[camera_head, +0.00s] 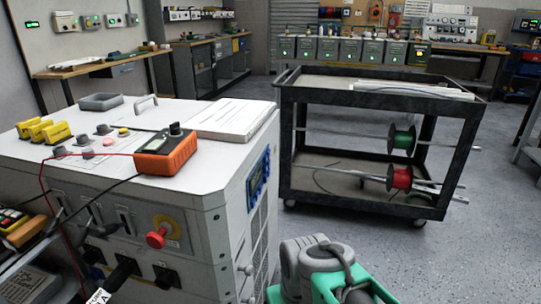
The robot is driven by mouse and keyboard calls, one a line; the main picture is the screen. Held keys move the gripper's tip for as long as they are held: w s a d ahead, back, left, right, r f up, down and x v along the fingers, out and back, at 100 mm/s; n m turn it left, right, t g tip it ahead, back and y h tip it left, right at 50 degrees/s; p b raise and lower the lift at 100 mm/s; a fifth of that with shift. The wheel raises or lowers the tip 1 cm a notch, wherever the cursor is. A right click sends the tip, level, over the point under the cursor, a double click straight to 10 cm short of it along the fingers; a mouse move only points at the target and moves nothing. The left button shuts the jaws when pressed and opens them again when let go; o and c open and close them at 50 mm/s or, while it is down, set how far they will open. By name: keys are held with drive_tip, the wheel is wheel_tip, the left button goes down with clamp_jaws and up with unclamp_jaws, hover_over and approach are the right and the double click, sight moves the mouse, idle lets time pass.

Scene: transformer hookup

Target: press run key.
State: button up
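A large white cabinet (215,205) stands at the left. A blue control panel (258,175) with small markings is on its right-hand side, seen at a steep angle. No key on it can be read as the run key. Several small knobs and buttons, one of them a red button (108,141), sit on the cabinet's top. A large red knob (157,237) sticks out of its front. Grey and green links of my arm show at the bottom centre, to the right of the cabinet and apart from the panel. My gripper's fingertips are not visible.
An orange meter (166,152) with red and black leads and a white stack of papers (230,118) lie on the cabinet. A black cart (376,100) with red and green spools stands to the right. Open grey floor (440,265) lies at the lower right.

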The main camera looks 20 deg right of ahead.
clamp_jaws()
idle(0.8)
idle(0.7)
